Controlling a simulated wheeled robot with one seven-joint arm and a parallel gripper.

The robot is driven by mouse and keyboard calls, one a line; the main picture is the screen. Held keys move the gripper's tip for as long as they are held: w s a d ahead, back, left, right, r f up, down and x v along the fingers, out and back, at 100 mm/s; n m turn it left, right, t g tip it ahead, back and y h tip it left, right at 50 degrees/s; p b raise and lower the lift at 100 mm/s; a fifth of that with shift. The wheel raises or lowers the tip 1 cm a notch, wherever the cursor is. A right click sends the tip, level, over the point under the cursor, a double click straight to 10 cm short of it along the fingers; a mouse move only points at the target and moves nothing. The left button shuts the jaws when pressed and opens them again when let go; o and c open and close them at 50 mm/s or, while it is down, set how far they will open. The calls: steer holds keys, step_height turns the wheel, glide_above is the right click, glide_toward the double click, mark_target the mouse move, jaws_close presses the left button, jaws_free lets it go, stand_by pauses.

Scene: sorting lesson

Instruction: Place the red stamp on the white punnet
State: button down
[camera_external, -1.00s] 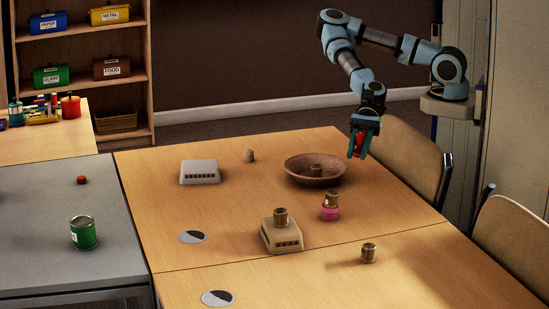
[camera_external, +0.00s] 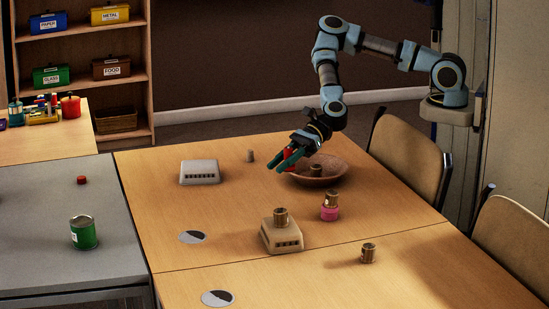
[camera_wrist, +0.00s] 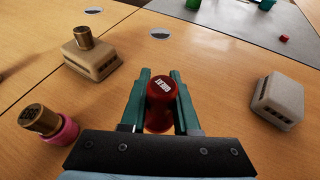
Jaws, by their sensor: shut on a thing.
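My gripper (camera_external: 285,164) is shut on the red stamp (camera_external: 290,154) and holds it in the air above the table, left of the brown bowl. In the wrist view the red stamp (camera_wrist: 160,101) sits between the two green fingers, with white lettering on its top. The white punnet (camera_external: 200,175) is a low pale block with a row of dark slots, apparently upside down, to the left of my gripper on the table. It shows at the right in the wrist view (camera_wrist: 281,103). Its top is bare.
A beige slotted punnet (camera_external: 283,246) bears a brass-coloured stamp (camera_external: 281,216). A pink-based stamp (camera_external: 329,211), another brass-coloured stamp (camera_external: 368,253) and a small tan piece (camera_external: 250,156) stand around. The brown bowl (camera_external: 338,172) holds something. Table between gripper and white punnet is mostly clear.

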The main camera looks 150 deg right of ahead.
steer(key=d+m+g+h, duration=0.1)
steer(key=d+m+h, duration=0.2)
steer(key=d, duration=0.6)
step_height(320, 180, up, 10)
steer(key=m+g+h+b, duration=0.3)
steer(key=m+g+h, duration=0.1)
steer(key=m+g, duration=0.25)
glide_above(190, 163)
step_height(190, 163, down, 14)
steer(key=shift+w+f+p, duration=0.1)
steer(key=shift+p, duration=0.55)
steer(key=c, duration=0.7)
jaws_free()
steer(key=shift+o, duration=0.2)
